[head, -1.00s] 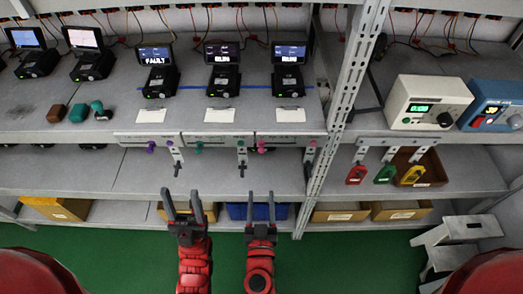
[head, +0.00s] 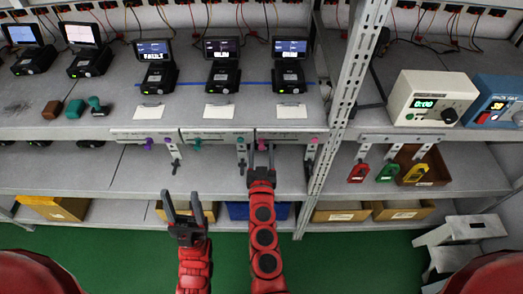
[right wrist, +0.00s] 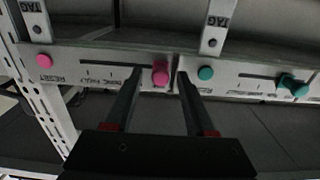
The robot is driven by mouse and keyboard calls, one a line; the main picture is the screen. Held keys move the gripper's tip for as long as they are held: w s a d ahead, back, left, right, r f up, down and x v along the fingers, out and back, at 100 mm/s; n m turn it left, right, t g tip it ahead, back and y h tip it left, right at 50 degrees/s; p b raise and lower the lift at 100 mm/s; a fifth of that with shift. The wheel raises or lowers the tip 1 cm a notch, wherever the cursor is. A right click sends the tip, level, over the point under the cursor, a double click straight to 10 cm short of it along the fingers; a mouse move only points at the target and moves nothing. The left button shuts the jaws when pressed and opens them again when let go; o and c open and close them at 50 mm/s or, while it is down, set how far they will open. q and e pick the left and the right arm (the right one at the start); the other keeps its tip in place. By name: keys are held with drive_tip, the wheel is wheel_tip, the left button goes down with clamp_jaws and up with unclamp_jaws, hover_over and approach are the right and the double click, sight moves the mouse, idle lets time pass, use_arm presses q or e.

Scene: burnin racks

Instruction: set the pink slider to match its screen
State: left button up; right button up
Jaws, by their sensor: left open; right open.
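The pink slider knob (head: 262,145) sits near the left end of its slot on the right-hand shelf-edge panel. In the right wrist view the knob (right wrist: 160,73) shows between my right gripper's (right wrist: 157,78) open fingertips; whether either finger touches it I cannot tell. A round pink button (right wrist: 43,61) is at the panel's other end. The right gripper (head: 261,153) also shows in the head view, at the shelf edge. The screen (head: 290,47) above the pink panel is lit, but its text is too small to read. My left gripper (head: 182,201) is open and empty, below the shelf edge.
A teal knob (right wrist: 290,84) and teal button (right wrist: 205,73) are on the neighbouring panel. A purple knob (head: 149,142) is further left. Tagged brackets hang below the edge. A metal post (head: 349,100) stands right of the pink panel.

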drive_tip(key=shift+c, duration=0.3)
clamp_jaws()
drive_tip(key=shift+f, duration=0.1)
idle(1.0)
